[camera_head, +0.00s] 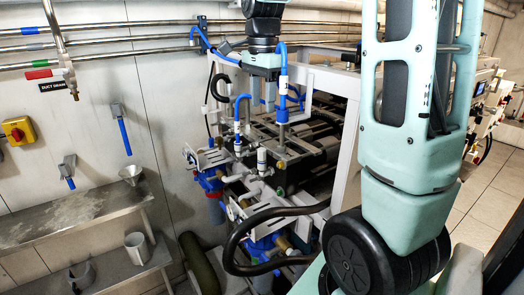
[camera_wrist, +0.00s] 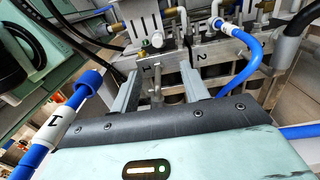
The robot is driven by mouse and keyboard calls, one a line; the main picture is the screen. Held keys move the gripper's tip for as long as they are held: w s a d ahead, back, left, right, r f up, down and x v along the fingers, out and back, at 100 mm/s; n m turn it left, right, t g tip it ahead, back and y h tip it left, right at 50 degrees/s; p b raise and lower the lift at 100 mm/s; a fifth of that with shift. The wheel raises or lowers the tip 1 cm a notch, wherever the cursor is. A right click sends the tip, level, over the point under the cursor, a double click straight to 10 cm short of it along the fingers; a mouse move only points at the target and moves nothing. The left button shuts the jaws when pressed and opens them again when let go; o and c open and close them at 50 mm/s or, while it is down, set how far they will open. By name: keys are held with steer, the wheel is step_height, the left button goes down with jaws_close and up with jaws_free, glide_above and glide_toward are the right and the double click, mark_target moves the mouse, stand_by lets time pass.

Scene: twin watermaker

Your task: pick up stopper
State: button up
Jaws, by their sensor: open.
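My gripper (camera_head: 263,104) points down over the pipework at the middle of the head view. In the wrist view its two grey fingers (camera_wrist: 159,90) are apart. A small metal fitting (camera_wrist: 156,84) stands in the gap between them, in front of a metal block (camera_wrist: 180,68) marked 1 and 2. I cannot tell whether the fingers touch this fitting. Nothing is clearly identifiable as the stopper; this fitting may be it, but I cannot be sure. Its lower end is hidden by my gripper's body.
A blue hose with a white sleeve marked 1 (camera_wrist: 62,122) has a free end left of my gripper. Another blue hose (camera_wrist: 252,62) curves close at right. A white frame (camera_head: 345,130) surrounds the machine. A funnel (camera_head: 131,173) and metal cup (camera_head: 136,247) stand on shelves at left.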

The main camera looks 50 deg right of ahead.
steer(key=p, duration=0.2)
glide_above(261, 149)
steer(key=f, duration=0.8)
steer(key=shift+w+d, duration=0.1)
steer(key=shift+d, duration=0.2)
steer(key=shift+a+f+p, duration=0.15)
steer(key=shift+f+p, duration=0.35)
steer(key=shift+f, duration=0.8)
steer(key=shift+a+f+p, duration=0.15)
steer(key=shift+f+p, duration=0.3)
steer(key=shift+f, duration=0.85)
jaws_close()
